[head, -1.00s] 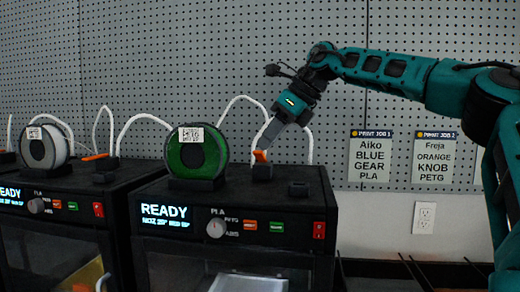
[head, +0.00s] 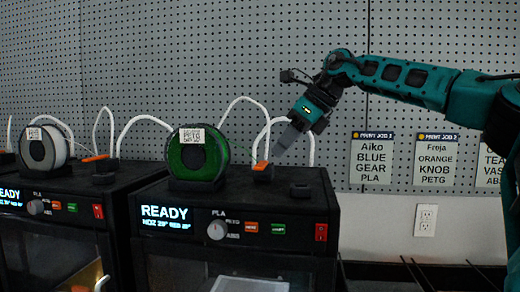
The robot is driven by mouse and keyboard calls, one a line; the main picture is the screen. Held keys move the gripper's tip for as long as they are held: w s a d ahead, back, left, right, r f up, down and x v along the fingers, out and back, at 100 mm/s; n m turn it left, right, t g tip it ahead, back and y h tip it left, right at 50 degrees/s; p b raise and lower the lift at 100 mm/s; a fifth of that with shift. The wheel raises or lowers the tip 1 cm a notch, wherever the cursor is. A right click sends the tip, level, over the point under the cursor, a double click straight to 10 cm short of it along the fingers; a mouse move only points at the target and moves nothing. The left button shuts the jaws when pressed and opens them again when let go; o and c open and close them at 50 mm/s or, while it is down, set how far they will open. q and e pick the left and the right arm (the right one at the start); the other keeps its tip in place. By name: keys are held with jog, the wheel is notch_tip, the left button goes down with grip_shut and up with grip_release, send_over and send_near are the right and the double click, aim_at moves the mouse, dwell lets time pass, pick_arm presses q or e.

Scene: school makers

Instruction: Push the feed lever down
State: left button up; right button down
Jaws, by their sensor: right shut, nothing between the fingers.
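The orange feed lever (head: 261,166) sits on a dark block on top of the right printer (head: 285,205), just right of the green spool. It lies low, with its orange end close to the block. My right gripper (head: 279,151) is shut and empty. Its fingertips point down and left, a little above and to the right of the lever, seemingly apart from it. My left gripper is not in view.
A green filament spool (head: 198,156) stands left of the lever, with white tubes (head: 240,102) arching behind. A second printer (head: 60,200) with a white spool and its own orange lever (head: 95,158) stands to the left. A pegboard wall (head: 290,40) is behind.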

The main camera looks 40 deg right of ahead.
jog(key=v, duration=1.2)
jog(key=shift+s+r+p, duration=0.25)
jog(key=shift+r+p, duration=0.05)
jog(key=shift+p, duration=0.05)
jog(key=shift+f, duration=0.1)
